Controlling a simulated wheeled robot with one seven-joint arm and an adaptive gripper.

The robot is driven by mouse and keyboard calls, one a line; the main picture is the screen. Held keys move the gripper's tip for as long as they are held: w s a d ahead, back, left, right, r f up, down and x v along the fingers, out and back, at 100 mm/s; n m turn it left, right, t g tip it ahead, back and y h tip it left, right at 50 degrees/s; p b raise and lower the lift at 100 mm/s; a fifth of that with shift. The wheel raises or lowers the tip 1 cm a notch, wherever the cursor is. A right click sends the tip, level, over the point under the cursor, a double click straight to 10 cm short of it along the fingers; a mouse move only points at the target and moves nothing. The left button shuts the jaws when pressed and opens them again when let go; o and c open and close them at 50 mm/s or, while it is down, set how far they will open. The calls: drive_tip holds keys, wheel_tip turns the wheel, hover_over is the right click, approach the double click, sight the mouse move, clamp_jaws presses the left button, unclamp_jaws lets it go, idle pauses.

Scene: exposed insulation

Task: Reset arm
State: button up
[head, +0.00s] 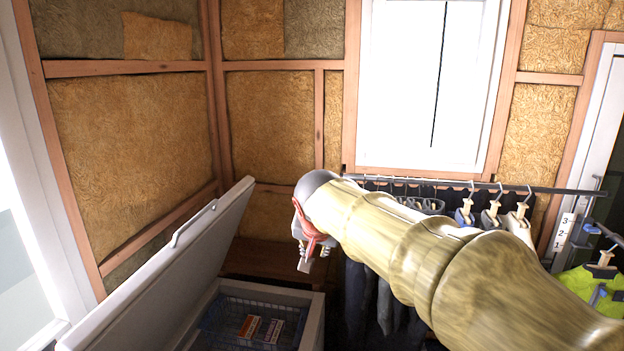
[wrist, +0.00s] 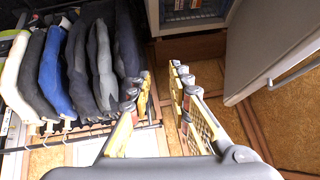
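My arm reaches from the lower right of the head view toward the centre. It ends in my gripper (head: 312,252), which points down in front of the clothes rail and to the right of an open chest freezer. In the wrist view my gripper (wrist: 161,75) has its two fingers apart, with a clear gap between the tips. Nothing is held between them.
The freezer lid (head: 165,270) stands raised at the left; a wire basket (head: 215,318) holds several boxes. Clothes hang from a rail (head: 450,184) behind and below my arm. A window (head: 425,85) and insulated walls (head: 130,150) close off the back.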

drive_tip(key=s+d+f+n+b, duration=0.1)
drive_tip(key=s+d+f+b, duration=0.4)
drive_tip(key=s+f, duration=0.4)
drive_tip(key=s+d+f+g+b, duration=0.1)
drive_tip(key=s+d+f+b, duration=0.4)
drive_tip(key=s+f, duration=0.5)
drive_tip(key=s+d+f+n+g+b, duration=0.1)
drive_tip(key=s+d+f+b, duration=0.4)
drive_tip(key=s, duration=1.1)
drive_tip(key=d+f, duration=0.3)
drive_tip(key=f, duration=0.2)
drive_tip(key=shift+s+n, duration=0.15)
drive_tip(key=shift+n, duration=0.15)
